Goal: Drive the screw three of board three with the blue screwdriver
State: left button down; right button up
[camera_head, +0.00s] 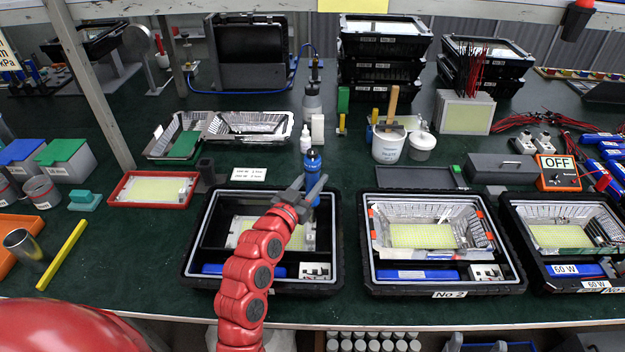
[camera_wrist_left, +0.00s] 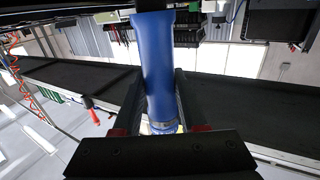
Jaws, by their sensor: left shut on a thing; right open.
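The blue screwdriver (camera_head: 313,162) stands about upright above the right part of the left black housing (camera_head: 190,255). My left gripper (camera_head: 304,190) is shut on it. The wrist view shows its blue handle (camera_wrist_left: 157,60) between the fingers of my left gripper (camera_wrist_left: 155,100). A yellow board (camera_head: 246,234) lies inside this housing, partly covered by my arm. I cannot read a board number there or make out single screws. The screwdriver's tip is hidden behind the gripper. My right gripper is not in view.
A housing marked No 2 (camera_head: 448,294) and another housing (camera_head: 520,240), both with yellow boards, stand to the right. A red tray (camera_head: 125,190) with a board lies left. A white pot (camera_head: 388,150) and bottles stand behind. Some green bench is free in front of the red tray.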

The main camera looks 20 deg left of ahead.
pick_arm(q)
jog(key=shift+f+b, duration=0.4)
jog(key=shift+f, duration=0.05)
dwell(1.4)
jog(key=shift+r, duration=0.15)
